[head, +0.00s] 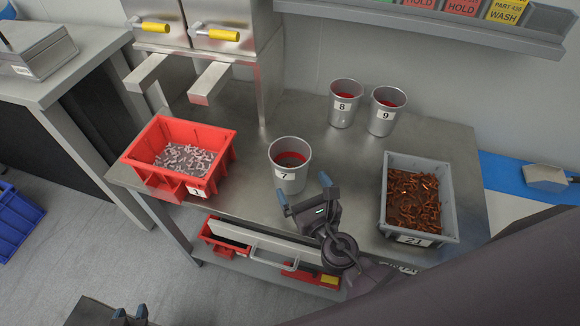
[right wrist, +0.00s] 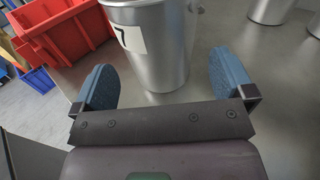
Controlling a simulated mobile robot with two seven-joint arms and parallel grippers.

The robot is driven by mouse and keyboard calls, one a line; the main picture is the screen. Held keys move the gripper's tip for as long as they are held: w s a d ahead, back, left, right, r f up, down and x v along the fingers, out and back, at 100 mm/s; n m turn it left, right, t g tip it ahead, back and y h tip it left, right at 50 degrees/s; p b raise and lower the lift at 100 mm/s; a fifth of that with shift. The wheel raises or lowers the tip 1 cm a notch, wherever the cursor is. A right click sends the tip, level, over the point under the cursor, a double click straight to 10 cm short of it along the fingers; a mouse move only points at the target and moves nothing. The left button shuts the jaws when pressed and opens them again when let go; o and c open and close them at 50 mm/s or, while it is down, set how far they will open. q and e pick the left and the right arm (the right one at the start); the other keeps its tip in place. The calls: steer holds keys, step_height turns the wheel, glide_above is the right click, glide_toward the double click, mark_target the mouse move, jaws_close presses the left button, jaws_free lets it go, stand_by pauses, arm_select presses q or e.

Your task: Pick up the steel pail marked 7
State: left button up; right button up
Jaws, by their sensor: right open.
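The steel pail marked 7 (head: 289,180) stands upright on the steel table, with red showing inside it. My right gripper (head: 305,196) is open, just in front of the pail. In the right wrist view the pail (right wrist: 160,55) stands ahead, between the lines of the two blue fingers (right wrist: 161,88), with a gap on each side; its label shows at an angle. The fingers do not grip it. My left gripper (head: 131,313) is low at the bottom left edge, far from the pail, with its two blue fingertips apart and nothing visible between them.
Pails marked 8 (head: 342,116) and 9 (head: 383,122) stand behind to the right. A red bin (head: 222,160) of small parts is left of pail 7. A grey bin (head: 385,205) of brown parts is to the right. A steel dispenser (head: 215,75) stands at the back left.

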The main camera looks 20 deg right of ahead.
mark_target(298, 181)
steer(key=shift+w+a+r, duration=0.1)
steer(key=shift+w, duration=0.4)
steer(key=shift+w+a+p, duration=0.15)
steer(key=shift+w+p, duration=0.05)
steer(key=shift+w, duration=0.95)
steer(key=shift+w+a+p, duration=0.1)
steer(key=shift+w+p, duration=0.1)
steer(key=shift+w, duration=0.9)
arm_select(q)
steer(key=shift+w+d+r, duration=0.1)
steer(key=shift+w+r, duration=0.45)
steer(key=shift+r, duration=0.35)
arm_select(e)
steer(key=shift+c, duration=0.5)
steer(key=c, duration=0.7)
arm_select(q)
steer(key=shift+s+f, duration=0.25)
steer(key=shift+s, duration=0.05)
arm_select(e)
steer(key=shift+c, duration=0.4)
arm_select(q)
steer(key=shift+r, duration=0.15)
arm_select(e)
steer(key=shift+r, duration=0.1)
